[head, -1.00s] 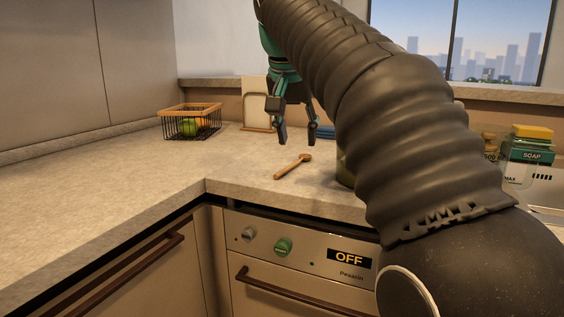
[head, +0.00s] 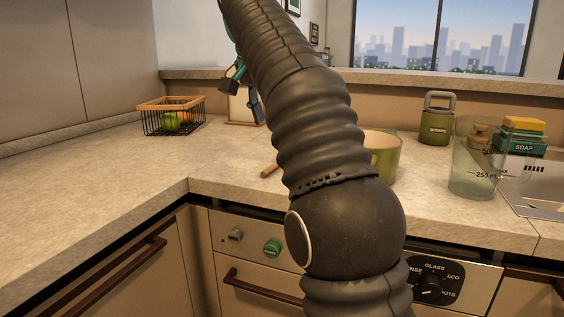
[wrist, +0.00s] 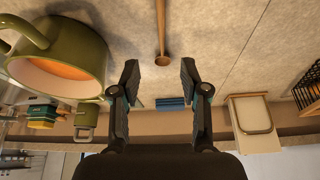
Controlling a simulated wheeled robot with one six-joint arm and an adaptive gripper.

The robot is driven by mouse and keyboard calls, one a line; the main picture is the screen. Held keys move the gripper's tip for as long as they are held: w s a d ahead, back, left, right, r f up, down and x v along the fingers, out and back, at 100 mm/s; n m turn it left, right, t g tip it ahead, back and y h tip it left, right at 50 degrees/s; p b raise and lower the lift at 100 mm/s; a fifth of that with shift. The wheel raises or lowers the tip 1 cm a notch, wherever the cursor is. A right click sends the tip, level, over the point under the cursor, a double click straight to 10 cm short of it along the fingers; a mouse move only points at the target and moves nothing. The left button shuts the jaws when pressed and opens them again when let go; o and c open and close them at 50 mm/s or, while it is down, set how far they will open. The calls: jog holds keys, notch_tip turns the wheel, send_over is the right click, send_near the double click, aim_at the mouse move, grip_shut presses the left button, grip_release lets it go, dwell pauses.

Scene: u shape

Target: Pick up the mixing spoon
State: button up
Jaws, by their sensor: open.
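The wooden mixing spoon (wrist: 161,30) lies on the stone counter. In the wrist view its bowl end points toward my gripper and its handle runs off the top edge. In the head view only a short piece of the spoon (head: 269,171) shows; my arm hides the rest. My gripper (wrist: 160,72) is open and empty, with its two fingers apart and the spoon's bowl end appearing between and just beyond the tips. In the head view my gripper (head: 243,92) is raised above the counter near the back, partly hidden by my arm.
A green pot (head: 383,160) stands right of the spoon. A wire fruit basket (head: 172,117) and a framed board (wrist: 250,115) stand at the back left. A measuring jug (head: 474,170), soap and a scraps canister (head: 436,122) stand to the right.

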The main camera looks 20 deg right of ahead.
send_over(275, 163)
jog(key=f, duration=0.5)
jog(key=shift+s+a, duration=0.15)
jog(key=shift+s, duration=0.2)
jog(key=f, duration=0.3)
jog(key=f+b, duration=0.1)
jog(key=shift+w+f, duration=0.15)
jog(key=shift+w, duration=0.1)
jog(key=shift+w+d+f, duration=0.2)
jog(key=shift+d+f, duration=0.05)
jog(key=shift+f, duration=0.25)
grip_shut()
